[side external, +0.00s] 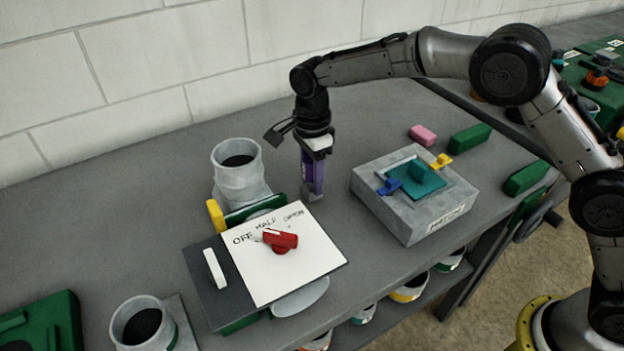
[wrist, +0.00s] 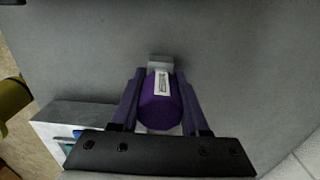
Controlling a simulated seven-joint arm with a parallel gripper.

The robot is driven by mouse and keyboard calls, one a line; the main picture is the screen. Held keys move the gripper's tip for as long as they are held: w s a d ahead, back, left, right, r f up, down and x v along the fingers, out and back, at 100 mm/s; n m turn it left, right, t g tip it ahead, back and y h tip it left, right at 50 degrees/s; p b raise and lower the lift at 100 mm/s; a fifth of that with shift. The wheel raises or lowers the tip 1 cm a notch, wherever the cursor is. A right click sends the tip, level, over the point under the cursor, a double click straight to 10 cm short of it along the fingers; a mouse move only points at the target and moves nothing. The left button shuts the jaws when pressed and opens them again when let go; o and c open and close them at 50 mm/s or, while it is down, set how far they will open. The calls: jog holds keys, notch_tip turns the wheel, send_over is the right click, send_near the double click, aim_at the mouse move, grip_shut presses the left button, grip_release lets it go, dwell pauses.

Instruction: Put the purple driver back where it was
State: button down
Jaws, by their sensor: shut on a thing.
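The purple driver (wrist: 158,113) is a purple cylinder with a white label, seen in the wrist view between my two fingers. My gripper (side external: 313,190) is shut on it and points down over the grey table in the side view. The driver (side external: 309,172) looks upright there, partly hidden by the fingers. A small grey block-like piece (wrist: 159,61) shows just beyond the driver in the wrist view. I cannot tell whether the driver's lower end touches the table.
A grey box (side external: 415,205) with a teal plate and blue and yellow clips stands to the right. A white panel (side external: 290,265) with a red knob (side external: 280,240) and a grey duct piece (side external: 238,175) are to the left.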

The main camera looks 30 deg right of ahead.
jog(key=shift+f, duration=0.5)
jog(key=shift+f, duration=0.1)
jog(key=shift+c, duration=2)
grip_release()
notch_tip(320, 180, up, 12)
jog(key=shift+r, duration=0.15)
